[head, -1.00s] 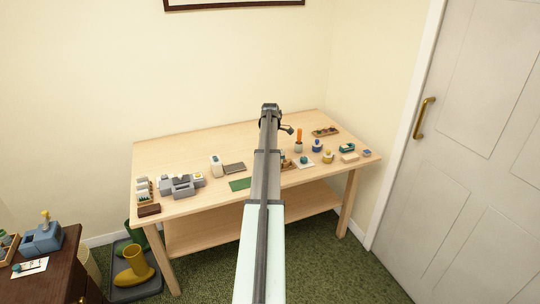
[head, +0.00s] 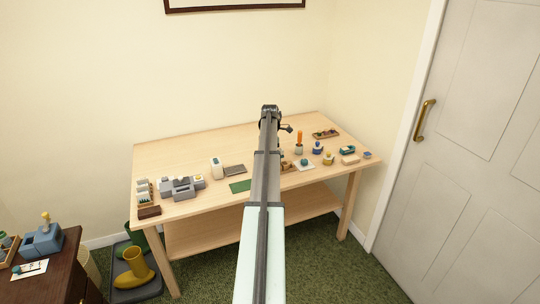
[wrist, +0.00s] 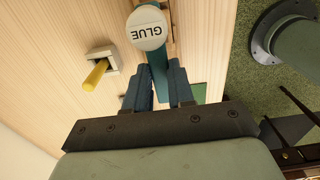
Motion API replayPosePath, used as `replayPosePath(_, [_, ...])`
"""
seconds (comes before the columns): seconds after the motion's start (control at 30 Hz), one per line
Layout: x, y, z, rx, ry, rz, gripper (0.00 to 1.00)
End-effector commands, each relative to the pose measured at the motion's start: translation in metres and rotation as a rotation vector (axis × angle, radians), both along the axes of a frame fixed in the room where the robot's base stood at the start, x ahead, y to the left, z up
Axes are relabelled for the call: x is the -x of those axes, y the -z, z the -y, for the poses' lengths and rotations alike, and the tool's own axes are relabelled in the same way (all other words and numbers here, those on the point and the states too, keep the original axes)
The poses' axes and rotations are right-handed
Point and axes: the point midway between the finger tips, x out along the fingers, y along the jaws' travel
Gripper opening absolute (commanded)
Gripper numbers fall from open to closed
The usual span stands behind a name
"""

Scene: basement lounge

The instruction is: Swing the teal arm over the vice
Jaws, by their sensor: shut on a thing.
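A teal arm (wrist: 160,72) shows as a narrow bar between the fingers of my gripper (wrist: 160,90) in the wrist view. My gripper is shut on it. A round white disc marked GLUE (wrist: 147,29) is at the bar's upper end. A grey blocky device (head: 180,187), which looks like the vice, sits at the bench's front left, well apart from my gripper.
Small pots and blocks crowd the right side. A green mat (head: 240,186) lies at the front middle. The back left is clear.

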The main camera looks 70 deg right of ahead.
Motion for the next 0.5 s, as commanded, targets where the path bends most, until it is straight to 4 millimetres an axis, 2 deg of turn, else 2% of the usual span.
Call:
replayPosePath(0.07, [-0.0013, -0.0003, 0.0001, 0.001, -0.005, 0.002, 0.00])
replayPosePath(0.1, [-0.0013, -0.0003, 0.0001, 0.001, -0.005, 0.002, 0.26])
replayPosePath(0.33, [-0.0008, -0.0002, 0.0001, 0.000, -0.003, 0.001, 0.48])
replayPosePath(0.5, [-0.0005, -0.0001, 0.0001, 0.001, -0.002, 0.001, 0.49])
